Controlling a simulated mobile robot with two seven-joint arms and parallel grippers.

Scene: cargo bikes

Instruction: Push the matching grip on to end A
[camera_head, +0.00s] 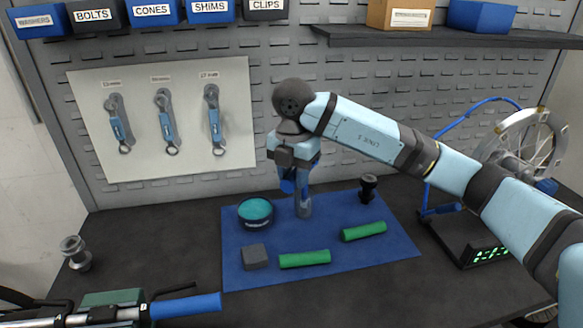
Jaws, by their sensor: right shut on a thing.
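Two green grips lie on the blue mat (345,270): one in front (305,259), the other further right (363,231). A blue grip (186,306) is at the right end of a bar (105,315) at the lower left, beside a black lever. I cannot read any end letter on it. My right gripper (297,178) points down over the back of the mat. It is shut on a grey cylindrical thing (304,207), with a blue part beside it. The gripper body partly hides this thing. My left gripper is not in view.
A round teal-topped tin (256,213), a grey block (255,257) and a small black object (368,188) are on the mat. A stand with a green display (485,255) and wheel is at right. A metal part (75,252) stands left.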

